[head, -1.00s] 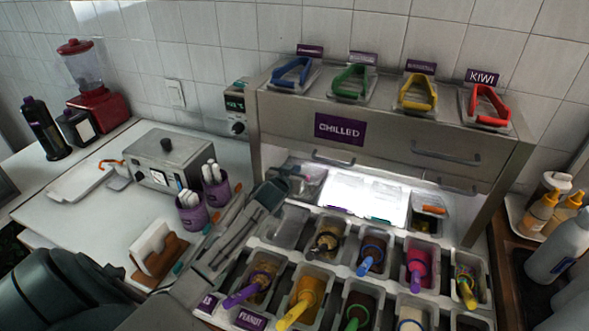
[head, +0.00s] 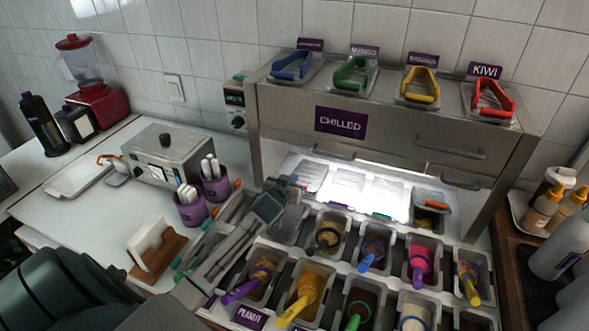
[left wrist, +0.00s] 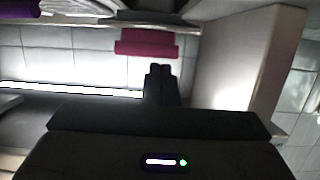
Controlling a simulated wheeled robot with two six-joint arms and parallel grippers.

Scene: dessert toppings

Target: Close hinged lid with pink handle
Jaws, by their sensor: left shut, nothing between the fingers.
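A pink-red bar (left wrist: 146,42), which looks like the lid's pink handle, shows in the left wrist view just beyond my left fingertips (left wrist: 162,72). The fingertips are together and empty; I cannot tell whether they touch the bar. In the head view my left gripper (head: 292,184) reaches to the left front of the lit chilled compartment. Pale lids or panels (head: 347,187) lie in the bright compartment. The pink handle is not clear in the head view, and which panel it belongs to is hidden. My right gripper is not in view.
The CHILLED cabinet (head: 400,135) overhangs the compartment, with its side post (head: 490,210) at the right. Tubs with coloured spoons, such as the magenta one (head: 418,272), fill the front. Purple cups (head: 215,187) and a napkin holder (head: 153,247) stand left of my arm.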

